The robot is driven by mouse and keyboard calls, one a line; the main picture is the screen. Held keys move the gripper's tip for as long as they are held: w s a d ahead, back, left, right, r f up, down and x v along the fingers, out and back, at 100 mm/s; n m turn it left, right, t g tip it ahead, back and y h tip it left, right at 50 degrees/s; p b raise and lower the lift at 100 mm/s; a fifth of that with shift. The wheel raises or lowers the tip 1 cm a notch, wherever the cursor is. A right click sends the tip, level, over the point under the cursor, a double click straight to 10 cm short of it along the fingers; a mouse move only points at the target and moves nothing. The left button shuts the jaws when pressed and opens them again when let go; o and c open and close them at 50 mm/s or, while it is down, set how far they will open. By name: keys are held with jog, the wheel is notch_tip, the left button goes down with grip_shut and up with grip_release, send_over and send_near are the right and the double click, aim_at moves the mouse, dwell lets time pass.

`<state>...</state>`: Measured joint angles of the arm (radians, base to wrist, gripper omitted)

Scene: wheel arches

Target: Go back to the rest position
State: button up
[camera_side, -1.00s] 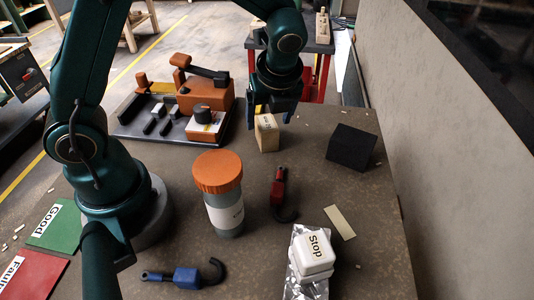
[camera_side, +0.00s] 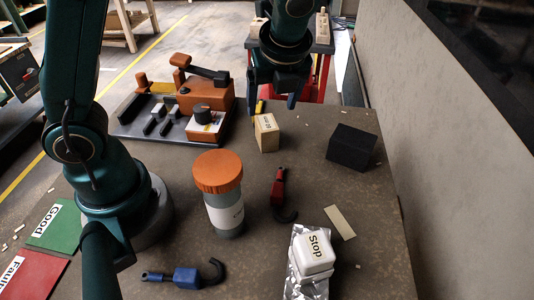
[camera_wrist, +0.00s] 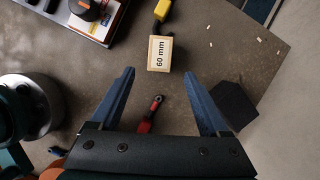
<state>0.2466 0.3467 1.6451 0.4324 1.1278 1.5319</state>
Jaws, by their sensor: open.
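My gripper (camera_side: 272,102) is open and empty, above the table near its far edge. In the wrist view its two blue fingers (camera_wrist: 160,92) are spread wide with nothing between the tips. A light wooden block (camera_side: 267,137) stands on the table just below the gripper in the side view. In the wrist view the block (camera_wrist: 160,54) lies beyond the fingertips, apart from them, and shows the label "60 mm".
A black block (camera_side: 352,147), a red-handled hook tool (camera_side: 279,190), an orange-lidded jar (camera_side: 222,200), a white "Stop" block (camera_side: 313,252) and a blue hook tool (camera_side: 186,278) stand or lie on the table. An orange device (camera_side: 205,95) on a dark tray is at the back left.

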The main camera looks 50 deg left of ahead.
aim_at(267, 122)
jog(key=x, duration=1.1)
jog(key=shift+a+f, duration=0.15)
jog(key=shift+f, duration=0.1)
jog(key=shift+r, duration=1.65)
jog(key=shift+f, duration=0.1)
